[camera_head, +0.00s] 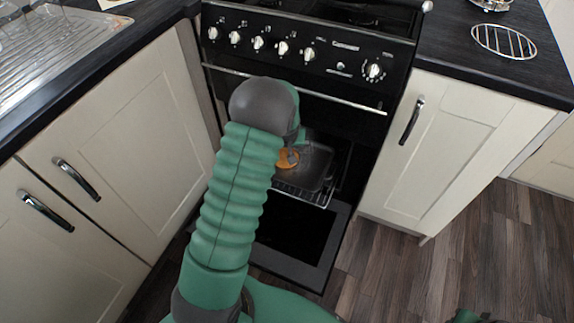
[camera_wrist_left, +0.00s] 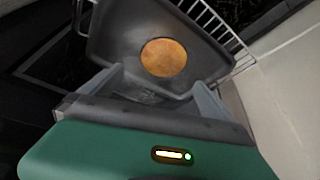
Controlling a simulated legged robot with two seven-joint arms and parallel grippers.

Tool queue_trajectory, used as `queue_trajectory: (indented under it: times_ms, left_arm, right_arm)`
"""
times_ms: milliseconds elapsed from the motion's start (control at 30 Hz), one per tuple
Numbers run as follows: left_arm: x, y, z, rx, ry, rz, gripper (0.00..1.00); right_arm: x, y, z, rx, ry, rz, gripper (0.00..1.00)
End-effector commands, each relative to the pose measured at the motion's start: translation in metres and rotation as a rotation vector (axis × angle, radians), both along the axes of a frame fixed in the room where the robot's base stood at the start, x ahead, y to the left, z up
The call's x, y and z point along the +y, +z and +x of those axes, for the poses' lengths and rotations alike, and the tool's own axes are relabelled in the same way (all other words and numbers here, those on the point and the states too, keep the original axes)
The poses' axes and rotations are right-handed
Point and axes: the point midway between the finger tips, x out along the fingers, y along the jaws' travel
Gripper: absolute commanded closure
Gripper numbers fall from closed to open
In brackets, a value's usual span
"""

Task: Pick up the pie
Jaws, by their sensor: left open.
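The pie (camera_head: 286,159) is round and golden brown. It lies in a dark baking tray (camera_head: 318,161) on a wire rack in the open oven, and my left arm partly covers it in the head view. In the left wrist view the pie (camera_wrist_left: 164,57) lies flat in the tray (camera_wrist_left: 113,30), beyond my fingers. My left gripper (camera_wrist_left: 160,84) is open and empty, with its fingers apart over the near part of the tray and the pie ahead of the gap. Whether the fingers touch the tray cannot be told. My right gripper is not clearly in view.
The oven door (camera_head: 310,268) is folded down in front of the black cooker (camera_head: 310,47). Cream cabinets stand on both sides, close to the opening. The oven rack (camera_head: 302,193) sticks out under the tray. Wooden floor (camera_head: 420,275) is clear at the right.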

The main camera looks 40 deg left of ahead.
Motion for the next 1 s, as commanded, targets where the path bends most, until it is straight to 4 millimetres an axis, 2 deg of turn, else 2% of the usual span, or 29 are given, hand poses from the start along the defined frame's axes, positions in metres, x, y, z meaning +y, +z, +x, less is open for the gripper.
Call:
queue_trajectory:
  times_ms: [33, 100, 367, 500, 600, 833, 1000]
  left_arm:
    - [0.004, -0.019, 0.003, 0.001, 0.001, 0.000, 0.00]
    - [0.009, -0.033, 0.008, 0.001, 0.001, 0.000, 0.00]
    - [0.015, -0.057, 0.016, 0.000, -0.001, 0.000, 0.00]
    - [0.018, -0.086, 0.018, 0.001, 0.000, 0.000, 0.00]
    - [0.024, -0.098, 0.024, 0.000, 0.001, 0.000, 0.00]
    - [0.025, -0.097, 0.026, -0.001, 0.000, -0.001, 0.00]
    - [0.024, -0.097, 0.026, 0.000, 0.000, 0.000, 0.22]
  right_arm:
    - [0.000, -0.012, 0.000, 0.000, 0.000, 0.000, 0.71]
    - [0.000, -0.018, 0.000, 0.000, 0.000, 0.000, 0.71]
    - [0.000, -0.031, 0.000, 0.000, 0.000, 0.000, 0.71]
    - [0.000, -0.054, 0.000, 0.001, 0.000, 0.000, 0.71]
    - [0.000, -0.061, 0.000, 0.001, 0.000, 0.000, 0.71]
    - [0.000, -0.058, 0.000, 0.000, 0.000, 0.000, 0.71]
    - [0.000, -0.058, 0.000, 0.000, 0.000, 0.000, 0.71]
